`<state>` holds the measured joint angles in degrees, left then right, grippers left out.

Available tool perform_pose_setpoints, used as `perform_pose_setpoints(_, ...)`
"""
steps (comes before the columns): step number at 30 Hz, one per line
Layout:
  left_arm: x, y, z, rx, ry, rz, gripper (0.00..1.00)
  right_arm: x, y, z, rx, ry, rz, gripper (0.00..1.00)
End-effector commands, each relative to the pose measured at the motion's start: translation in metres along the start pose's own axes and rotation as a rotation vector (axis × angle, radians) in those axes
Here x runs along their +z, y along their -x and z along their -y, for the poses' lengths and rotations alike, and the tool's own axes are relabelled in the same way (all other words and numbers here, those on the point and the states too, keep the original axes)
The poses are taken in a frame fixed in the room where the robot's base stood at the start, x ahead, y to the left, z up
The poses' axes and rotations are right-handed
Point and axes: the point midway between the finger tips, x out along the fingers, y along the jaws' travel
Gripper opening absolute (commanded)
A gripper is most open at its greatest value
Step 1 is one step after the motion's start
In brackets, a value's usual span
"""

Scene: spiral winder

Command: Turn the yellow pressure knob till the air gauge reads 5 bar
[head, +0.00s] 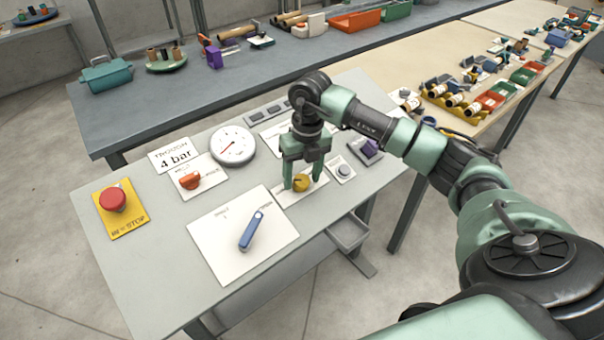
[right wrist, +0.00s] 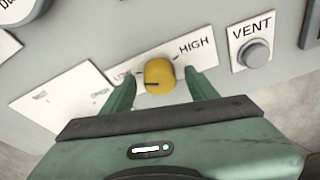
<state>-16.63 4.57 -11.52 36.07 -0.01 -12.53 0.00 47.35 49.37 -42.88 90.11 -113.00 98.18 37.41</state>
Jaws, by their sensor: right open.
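The yellow pressure knob (head: 301,182) sits on a white plate on the grey panel table. In the right wrist view the knob (right wrist: 159,76) shows a dark pointer mark on its left side, and the plate reads HIGH to its right. My right gripper (head: 302,186) is open, with one finger on each side of the knob; I cannot tell if they touch it. The right gripper's fingers (right wrist: 160,88) also show in the wrist view. The round air gauge (head: 233,146) has a red needle pointing to the lower left; its numbers are too small to read. My left gripper is not in view.
A blue lever (head: 252,230), an orange knob (head: 189,180) and a red stop button (head: 113,199) are on the same table. A VENT button (right wrist: 256,53) is right of the yellow knob. A drawer (head: 348,232) hangs at the table's front right.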

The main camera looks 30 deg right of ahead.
Motion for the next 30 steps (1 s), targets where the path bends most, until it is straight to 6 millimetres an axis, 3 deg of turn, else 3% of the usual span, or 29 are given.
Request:
perform_pose_setpoints(4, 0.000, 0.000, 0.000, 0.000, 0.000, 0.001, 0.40, 0.000, 0.000, 0.000, 0.000, 0.000, 0.000, 0.56)
perform_pose_setpoints(10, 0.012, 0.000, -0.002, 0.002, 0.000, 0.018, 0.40, 0.000, 0.000, 0.000, 0.001, 0.000, 0.000, 0.00)
perform_pose_setpoints(20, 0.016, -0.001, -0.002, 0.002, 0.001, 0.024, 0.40, 0.000, 0.000, 0.001, 0.012, -0.038, 0.000, 0.00)
perform_pose_setpoints(30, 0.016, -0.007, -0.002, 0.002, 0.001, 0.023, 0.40, 0.000, -0.001, 0.003, 0.079, -0.251, 0.001, 0.00)
